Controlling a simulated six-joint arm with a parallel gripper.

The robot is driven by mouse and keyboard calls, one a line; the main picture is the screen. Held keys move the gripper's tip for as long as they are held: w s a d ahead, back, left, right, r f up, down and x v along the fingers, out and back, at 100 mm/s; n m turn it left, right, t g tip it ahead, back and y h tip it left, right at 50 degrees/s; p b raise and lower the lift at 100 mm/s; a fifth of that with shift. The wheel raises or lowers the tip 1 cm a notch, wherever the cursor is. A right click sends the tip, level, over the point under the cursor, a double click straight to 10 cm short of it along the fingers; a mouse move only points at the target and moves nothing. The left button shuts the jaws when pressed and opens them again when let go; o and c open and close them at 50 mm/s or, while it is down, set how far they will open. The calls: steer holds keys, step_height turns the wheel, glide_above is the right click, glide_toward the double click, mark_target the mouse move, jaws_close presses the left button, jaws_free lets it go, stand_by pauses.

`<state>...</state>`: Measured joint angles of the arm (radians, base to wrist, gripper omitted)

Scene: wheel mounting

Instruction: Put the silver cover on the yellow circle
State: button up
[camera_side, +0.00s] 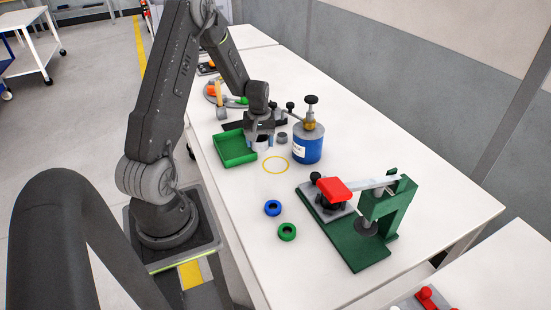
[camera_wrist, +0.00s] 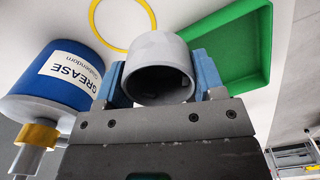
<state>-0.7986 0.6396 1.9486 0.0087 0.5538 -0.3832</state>
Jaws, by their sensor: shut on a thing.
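The silver cover (camera_wrist: 159,52) is a grey hollow cylinder, held between the blue fingers of my gripper (camera_wrist: 160,82) in the wrist view. In the side view my gripper (camera_side: 261,140) points down beside the green tray, and the cover (camera_side: 262,146) shows partly below it. The yellow circle (camera_side: 276,157) is a thin ring marked on the white table, just right of and nearer the camera than my gripper. In the wrist view the yellow circle (camera_wrist: 91,20) lies beyond the cover to the upper left, apart from it, with part of it hidden behind the cover.
A green tray (camera_side: 222,158) stands close on the left. A blue grease can (camera_side: 308,152) with a pump top stands close on the right. A small grey part (camera_side: 282,138) is beside it. Blue (camera_side: 273,208) and green (camera_side: 287,232) rings and a green fixture (camera_side: 365,255) are nearer the camera.

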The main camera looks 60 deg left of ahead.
glide_above(276, 163)
step_height(276, 163, down, 3)
steer(key=shift+s+d+r, duration=0.1)
steer(key=shift+s, duration=0.05)
steer(key=shift+f, duration=2.1)
steer(key=shift+f, duration=0.15)
steer(key=o, duration=1)
